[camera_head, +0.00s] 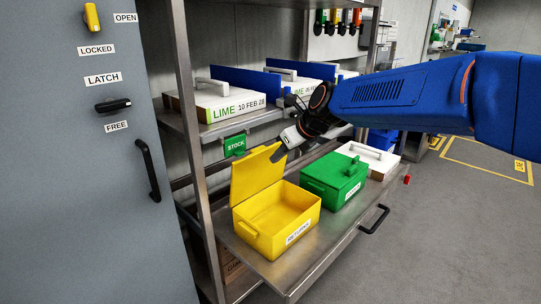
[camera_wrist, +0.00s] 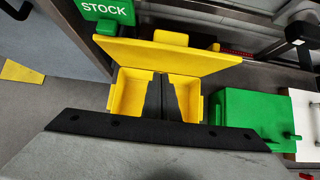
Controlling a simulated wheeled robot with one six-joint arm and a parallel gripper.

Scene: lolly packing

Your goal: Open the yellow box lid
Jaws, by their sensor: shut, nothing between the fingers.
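The yellow box (camera_head: 275,222) stands on the pull-out metal shelf, with a white label on its front. Its lid (camera_head: 254,174) is raised on its hinge at the back, tilted up, and the box looks empty inside. My gripper (camera_head: 278,155) is shut and empty, beside the upper right edge of the raised lid. In the wrist view the shut fingers (camera_wrist: 163,98) show over the open yellow box (camera_wrist: 128,94), with the lid (camera_wrist: 168,57) standing behind. I cannot tell whether the fingers touch the lid.
A closed green box (camera_head: 334,180) stands right of the yellow box, and a white box (camera_head: 368,160) beyond it. A green STOCK sign (camera_head: 235,145) hangs behind. White LIME boxes (camera_head: 224,101) fill the upper shelf. A grey cabinet (camera_head: 110,200) stands at left.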

